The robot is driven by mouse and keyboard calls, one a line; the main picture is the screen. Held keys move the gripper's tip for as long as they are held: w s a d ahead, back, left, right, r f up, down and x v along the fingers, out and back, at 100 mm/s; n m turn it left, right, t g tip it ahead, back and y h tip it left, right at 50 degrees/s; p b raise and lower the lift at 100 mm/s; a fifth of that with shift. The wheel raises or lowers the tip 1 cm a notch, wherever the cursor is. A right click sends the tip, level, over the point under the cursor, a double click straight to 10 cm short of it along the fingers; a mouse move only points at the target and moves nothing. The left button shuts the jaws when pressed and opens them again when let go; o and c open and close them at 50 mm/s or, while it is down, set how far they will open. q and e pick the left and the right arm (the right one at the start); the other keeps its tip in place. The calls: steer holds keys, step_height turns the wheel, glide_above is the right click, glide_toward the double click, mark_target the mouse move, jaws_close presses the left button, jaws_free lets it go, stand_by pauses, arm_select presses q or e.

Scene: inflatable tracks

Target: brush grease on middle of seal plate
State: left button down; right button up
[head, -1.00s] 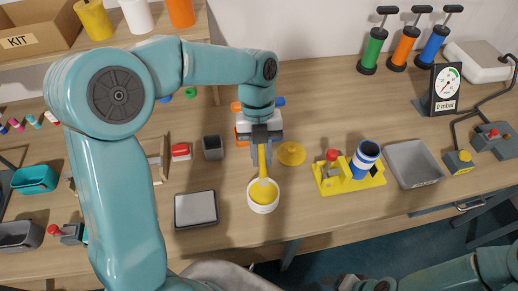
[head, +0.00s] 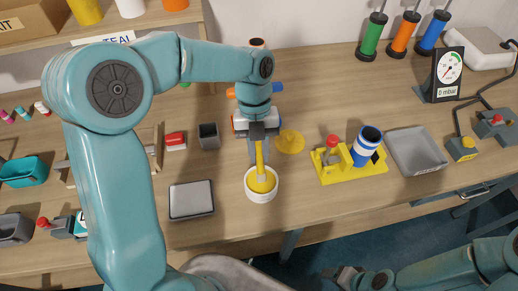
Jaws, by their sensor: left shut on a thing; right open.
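My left gripper (head: 258,150) is shut on a brush with a yellow handle (head: 260,157). The brush points down into a white pot (head: 261,195) of yellow grease (head: 262,182), and its tip is in or just over the grease. A flat grey square plate with a dark rim (head: 191,200), possibly the seal plate, lies left of the pot; its top looks bare. My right gripper (head: 348,278) is open and empty at the bottom edge, below the table front, partly cut off.
A yellow disc (head: 290,141) lies behind the pot. A yellow fixture (head: 348,170) holds a blue-and-white cylinder (head: 366,146), with a grey tray (head: 417,152) to its right. A dark cup (head: 208,136) and a red block (head: 176,140) stand behind the plate. A gauge (head: 446,75) stands back right.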

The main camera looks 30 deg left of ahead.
mark_target(259, 145)
arm_select(q)
steer(key=shift+f+b, duration=0.45)
steer(key=shift+f, duration=0.15)
stand_by(1.3)
steer(key=shift+r, duration=0.1)
step_height(259, 145, up, 6)
steer(key=p, duration=0.4)
steer(key=shift+w+p, duration=0.1)
steer(key=shift+p, duration=0.25)
steer(key=shift+r+p, duration=0.45)
steer(key=shift+r, duration=0.1)
steer(key=shift+f, duration=0.1)
